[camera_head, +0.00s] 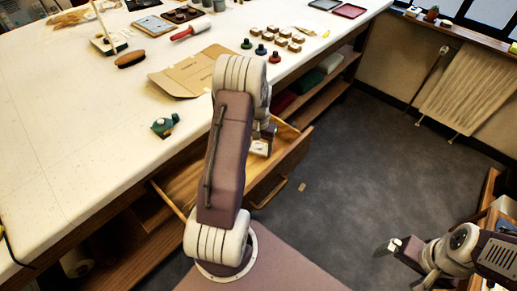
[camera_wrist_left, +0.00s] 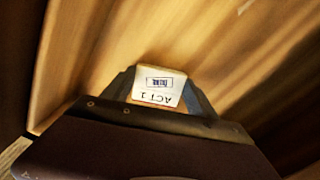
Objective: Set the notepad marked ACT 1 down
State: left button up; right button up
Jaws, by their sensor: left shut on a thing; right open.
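The notepad marked ACT 1 (camera_wrist_left: 158,84) is a small white block in the left wrist view, with its lettering upside down and a small dark-framed print. My left gripper (camera_wrist_left: 160,96) is shut on it, one finger on each side. In the head view the notepad (camera_head: 260,147) shows as a small white patch below my left gripper (camera_head: 264,132), at the open wooden drawer (camera_head: 293,157). Whether it touches the drawer floor I cannot tell. My left arm hides part of the drawer. My right gripper (camera_head: 388,247) is open and empty at lower right, away from the table.
The white table (camera_head: 75,120) carries a flattened cardboard piece (camera_head: 180,78), a green object (camera_head: 165,124), a red-handled roller (camera_head: 190,32) and several small wooden blocks (camera_head: 283,42). Its near left part is mostly clear. The drawer's walls stand close around my left gripper.

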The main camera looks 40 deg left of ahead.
aim_at(259, 149)
pick_arm(q)
jog(key=shift+w+f, duration=0.15)
jog(key=shift+f, duration=0.2)
jog(key=o, duration=1.4)
jog(key=shift+f, duration=0.1)
jog(key=shift+o, duration=0.2)
notch_tip(259, 149, up, 12)
jog(key=p, duration=0.2)
jog(key=shift+r, duration=0.2)
